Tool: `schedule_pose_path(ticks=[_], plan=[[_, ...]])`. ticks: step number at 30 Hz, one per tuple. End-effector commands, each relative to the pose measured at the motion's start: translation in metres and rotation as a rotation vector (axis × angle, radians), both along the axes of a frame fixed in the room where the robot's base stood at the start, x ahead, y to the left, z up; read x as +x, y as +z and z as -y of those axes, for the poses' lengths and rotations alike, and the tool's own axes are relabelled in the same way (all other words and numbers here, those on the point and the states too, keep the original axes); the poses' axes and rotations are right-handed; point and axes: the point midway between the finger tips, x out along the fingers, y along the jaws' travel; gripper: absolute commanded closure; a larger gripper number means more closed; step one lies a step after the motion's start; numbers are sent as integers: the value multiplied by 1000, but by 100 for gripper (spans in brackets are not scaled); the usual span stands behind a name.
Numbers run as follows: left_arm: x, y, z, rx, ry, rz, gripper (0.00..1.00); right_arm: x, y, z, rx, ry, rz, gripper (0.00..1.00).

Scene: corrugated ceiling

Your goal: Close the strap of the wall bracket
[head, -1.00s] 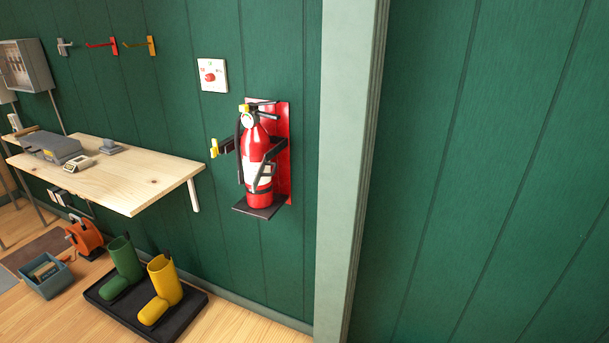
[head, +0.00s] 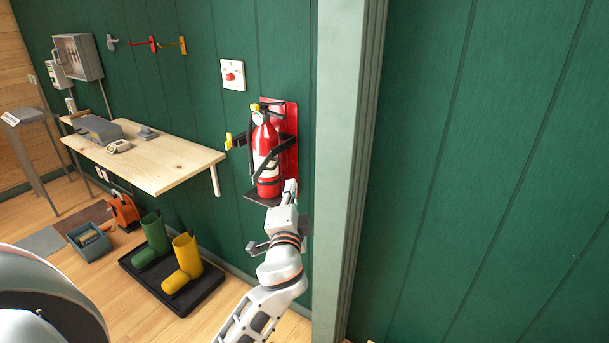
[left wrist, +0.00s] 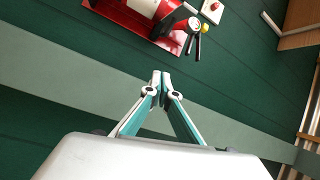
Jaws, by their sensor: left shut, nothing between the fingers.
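The wall bracket has a red back plate (head: 293,125) on the green wall. A red fire extinguisher (head: 267,160) stands upright in it on a dark shelf. The black strap (head: 240,141) with a yellow end (head: 228,141) sticks out to the left of the extinguisher, so it stands open. My left gripper (head: 290,187) is just below and right of the extinguisher, apart from the strap. In the left wrist view its fingers (left wrist: 161,78) are together and empty; part of the extinguisher (left wrist: 145,7) and the red plate (left wrist: 125,20) show above. My right gripper is not in view.
A pale door post (head: 340,170) rises close to the right of the bracket. A wooden bench (head: 150,165) is on the left wall. A black tray (head: 180,290) with green and yellow boots stands on the floor. A red button panel (head: 233,75) is above left.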

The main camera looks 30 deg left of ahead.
Motion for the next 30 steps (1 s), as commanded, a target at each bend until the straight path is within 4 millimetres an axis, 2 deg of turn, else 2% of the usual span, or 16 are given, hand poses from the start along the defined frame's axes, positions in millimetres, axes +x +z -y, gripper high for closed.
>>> schedule_pose_path(ticks=[5,12,20,24,30], plan=[[16,4,-8,4,2,2,100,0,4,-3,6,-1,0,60],[55,9,-28,4,0,1,100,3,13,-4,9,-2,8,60],[91,12,-46,2,1,1,100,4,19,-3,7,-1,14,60],[74,4,-58,1,0,-2,100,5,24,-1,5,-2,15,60],[63,-1,-69,0,0,-1,100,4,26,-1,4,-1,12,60]])
